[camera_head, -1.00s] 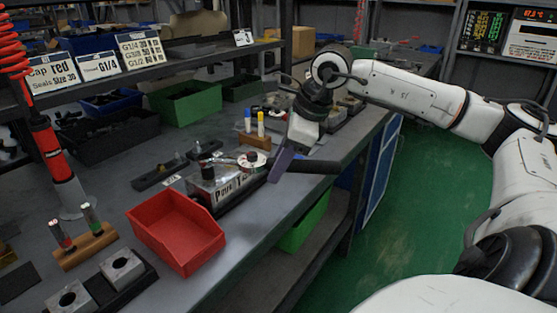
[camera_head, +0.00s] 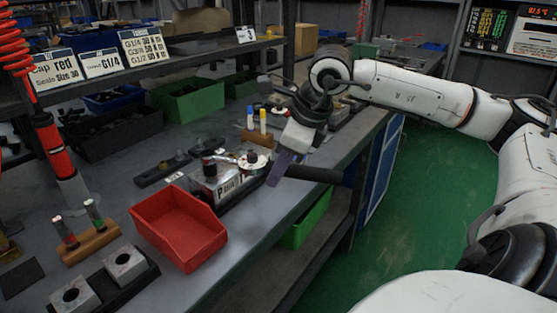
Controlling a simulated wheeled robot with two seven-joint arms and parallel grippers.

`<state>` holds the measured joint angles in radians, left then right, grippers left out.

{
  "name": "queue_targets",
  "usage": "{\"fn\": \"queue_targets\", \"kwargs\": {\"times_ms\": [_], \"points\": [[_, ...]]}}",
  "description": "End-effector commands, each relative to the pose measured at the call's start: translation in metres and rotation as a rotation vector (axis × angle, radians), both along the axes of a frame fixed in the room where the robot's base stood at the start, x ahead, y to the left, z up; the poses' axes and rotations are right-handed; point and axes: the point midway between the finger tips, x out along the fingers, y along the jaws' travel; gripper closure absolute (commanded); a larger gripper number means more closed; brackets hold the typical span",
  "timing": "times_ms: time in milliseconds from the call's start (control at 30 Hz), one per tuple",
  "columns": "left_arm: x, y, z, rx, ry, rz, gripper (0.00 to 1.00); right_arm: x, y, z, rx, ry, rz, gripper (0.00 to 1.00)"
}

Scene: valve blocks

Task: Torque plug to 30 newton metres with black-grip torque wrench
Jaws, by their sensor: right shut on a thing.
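My right gripper (camera_head: 280,168) is shut on the torque wrench, beside the valve block at the bench's front edge. The wrench's black grip (camera_head: 315,174) sticks out to the right past the bench edge. Its metal head end lies over the top of the valve block (camera_head: 216,183), a grey block with a white label. A round silver and dark part (camera_head: 252,160) shows above the block. The plug itself is too small and covered to make out. My left gripper is not in view.
A red bin (camera_head: 180,229) stands in front of the block. Metal blocks with holes (camera_head: 124,264) and a wooden stand with two markers (camera_head: 89,243) are at the lower left. Green bins (camera_head: 187,100) stand behind. Open floor (camera_head: 420,200) lies to the right.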

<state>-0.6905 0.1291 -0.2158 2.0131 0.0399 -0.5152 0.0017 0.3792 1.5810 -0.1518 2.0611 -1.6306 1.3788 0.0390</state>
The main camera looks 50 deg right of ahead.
Motion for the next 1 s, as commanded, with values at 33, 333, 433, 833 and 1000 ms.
{"fn": "queue_targets", "kwargs": {"times_ms": [33, 333, 433, 833, 1000], "points": [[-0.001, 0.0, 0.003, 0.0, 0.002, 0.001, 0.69, 0.0, 0.002, 0.003, 0.0, -0.003, -0.007, 1.0], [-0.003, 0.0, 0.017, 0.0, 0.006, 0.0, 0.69, -0.004, 0.013, 0.004, 0.002, -0.003, -0.076, 1.0], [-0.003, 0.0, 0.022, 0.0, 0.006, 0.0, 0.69, -0.005, 0.015, 0.004, 0.001, -0.002, -0.097, 1.0], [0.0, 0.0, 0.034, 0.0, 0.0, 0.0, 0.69, -0.008, 0.023, 0.002, 0.001, -0.004, -0.155, 1.0], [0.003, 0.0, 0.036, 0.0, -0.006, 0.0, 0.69, -0.008, 0.023, 0.002, 0.001, -0.005, -0.157, 1.0]]}}
